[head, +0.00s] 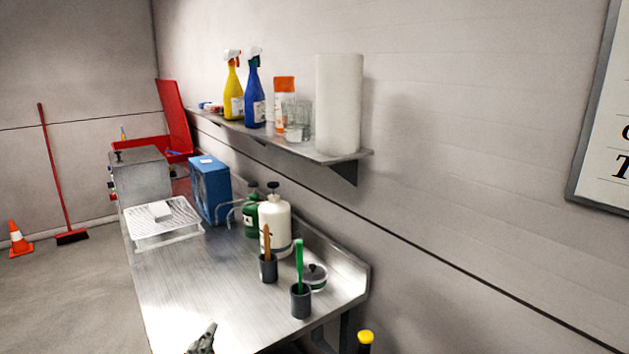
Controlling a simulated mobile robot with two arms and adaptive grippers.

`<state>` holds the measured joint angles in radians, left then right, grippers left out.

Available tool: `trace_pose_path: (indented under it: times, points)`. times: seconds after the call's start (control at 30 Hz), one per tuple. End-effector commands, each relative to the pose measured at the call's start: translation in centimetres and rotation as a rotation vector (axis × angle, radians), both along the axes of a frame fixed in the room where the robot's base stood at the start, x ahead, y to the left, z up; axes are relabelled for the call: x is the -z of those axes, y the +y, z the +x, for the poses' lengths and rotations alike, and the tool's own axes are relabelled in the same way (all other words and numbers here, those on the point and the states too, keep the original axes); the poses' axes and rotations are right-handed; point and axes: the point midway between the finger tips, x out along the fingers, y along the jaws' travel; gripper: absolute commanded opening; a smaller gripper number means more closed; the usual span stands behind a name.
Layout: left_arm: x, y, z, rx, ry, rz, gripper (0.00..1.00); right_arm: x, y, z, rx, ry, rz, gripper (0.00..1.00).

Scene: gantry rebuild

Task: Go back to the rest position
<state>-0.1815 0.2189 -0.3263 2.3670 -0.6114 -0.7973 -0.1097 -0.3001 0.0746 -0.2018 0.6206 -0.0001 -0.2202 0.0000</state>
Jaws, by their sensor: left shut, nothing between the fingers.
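My left gripper (203,338) shows at the bottom edge of the head view, by the near edge of the steel workbench (185,290). Its fingers are shut with nothing held. Most of the left arm is out of the picture. My right gripper is not in the view.
On the bench stand grey cups (300,302) with handled tools, white (275,222) and green (250,218) bottles, a white rack (160,220) and a blue box (209,188). A wall shelf (290,140) holds spray bottles and a paper roll (338,105). Floor at left is mostly clear, with an orange cone (19,240).

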Motion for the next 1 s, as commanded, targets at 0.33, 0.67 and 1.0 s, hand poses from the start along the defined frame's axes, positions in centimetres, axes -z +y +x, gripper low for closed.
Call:
trace_pose_path:
  times: [0.33, 0.67, 1.0]
  points:
    - [18.5, 2.8, -13.2, -0.217, 0.738, -0.393, 0.00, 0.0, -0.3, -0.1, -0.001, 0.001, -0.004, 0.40]
    - [24.2, 1.3, -24.7, -0.311, 1.157, -0.554, 0.00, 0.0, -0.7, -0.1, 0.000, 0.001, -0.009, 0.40]
    - [35.5, 1.0, -22.7, -0.318, 1.189, -0.535, 0.00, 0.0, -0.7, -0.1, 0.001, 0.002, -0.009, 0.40]
